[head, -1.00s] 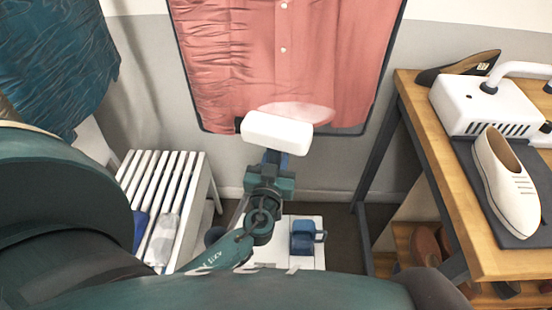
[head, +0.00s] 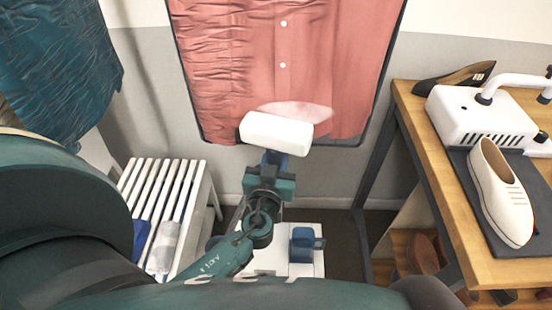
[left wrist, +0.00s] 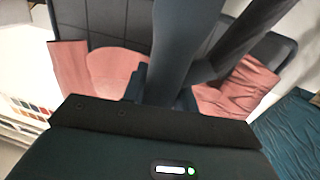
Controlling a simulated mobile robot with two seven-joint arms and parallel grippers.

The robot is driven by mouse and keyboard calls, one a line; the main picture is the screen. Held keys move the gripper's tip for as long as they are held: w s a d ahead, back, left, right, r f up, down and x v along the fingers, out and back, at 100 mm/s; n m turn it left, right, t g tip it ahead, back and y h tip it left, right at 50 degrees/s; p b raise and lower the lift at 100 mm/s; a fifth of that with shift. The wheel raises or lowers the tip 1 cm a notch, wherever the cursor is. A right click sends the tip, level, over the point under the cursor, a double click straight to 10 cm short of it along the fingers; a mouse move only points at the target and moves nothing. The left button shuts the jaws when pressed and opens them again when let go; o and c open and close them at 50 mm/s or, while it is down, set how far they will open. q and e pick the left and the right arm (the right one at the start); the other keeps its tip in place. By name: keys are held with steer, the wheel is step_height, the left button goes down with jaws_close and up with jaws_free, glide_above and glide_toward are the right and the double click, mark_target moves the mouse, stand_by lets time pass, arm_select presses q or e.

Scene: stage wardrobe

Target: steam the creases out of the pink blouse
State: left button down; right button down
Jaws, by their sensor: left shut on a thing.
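The pink blouse (head: 285,55) hangs flat in front of a dark-edged board. Its left side shows many creases; its right side looks smoother. A white steamer head (head: 276,133) is at the blouse's lower edge, with a pale puff of steam (head: 300,111) above it. My left gripper (head: 270,178) is shut on the steamer's blue handle just below the head. In the left wrist view the blouse (left wrist: 240,88) shows beyond the gripper, partly hidden by dark parts. Whether the head touches the cloth is unclear. My right gripper is out of view.
A wooden table (head: 445,185) at right holds a white machine (head: 480,115), a cream shoe (head: 500,195) and a black shoe (head: 455,78). A white slatted bench (head: 150,190) stands at left, below a teal garment (head: 55,65). A white-and-blue unit (head: 303,245) stands on the floor.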

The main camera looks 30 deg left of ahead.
arm_select(q)
steer(key=shift+r, duration=0.7)
steer(key=shift+r+p, duration=0.15)
steer(key=shift+p, duration=0.15)
steer(key=shift+r+p, duration=2.3)
steer(key=shift+r, duration=1.3)
steer(key=shift+r+p, duration=0.5)
steer(key=shift+r, duration=0.6)
steer(key=shift+r, duration=0.15)
step_height(320, 180, up, 19)
steer(key=shift+r, duration=0.1)
step_height(320, 180, up, 5)
glide_above(276, 122)
stand_by(0.9)
